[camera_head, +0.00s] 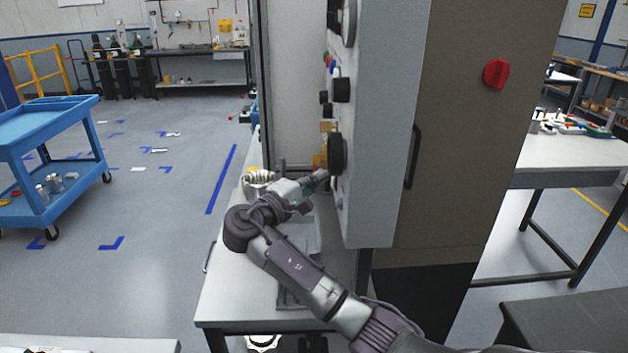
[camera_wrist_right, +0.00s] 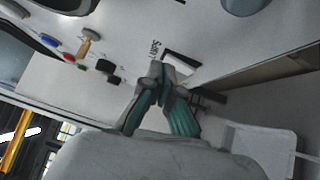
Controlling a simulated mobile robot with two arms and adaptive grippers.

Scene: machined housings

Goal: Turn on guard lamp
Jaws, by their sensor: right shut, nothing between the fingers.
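My right gripper (camera_head: 324,177) reaches up to the control face of a pale grey machine panel (camera_head: 381,130). In the right wrist view the gripper (camera_wrist_right: 163,76) is shut and empty, its teal-padded fingers together. The fingertips are right beside a small dark-and-white rectangular switch (camera_wrist_right: 184,66) on that panel, partly covering it; I cannot tell whether they touch it. Black lettering (camera_wrist_right: 154,49) beside it is too blurred to read surely. No part labelled as the guard lamp is legible. My left gripper is not in view.
The panel carries a black dial (camera_head: 337,153), a black knob (camera_head: 341,90) and several coloured buttons. A brown cabinet with a red rotary switch (camera_head: 496,74) stands to the right. A blue cart (camera_head: 45,130) stands left, with open floor between.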

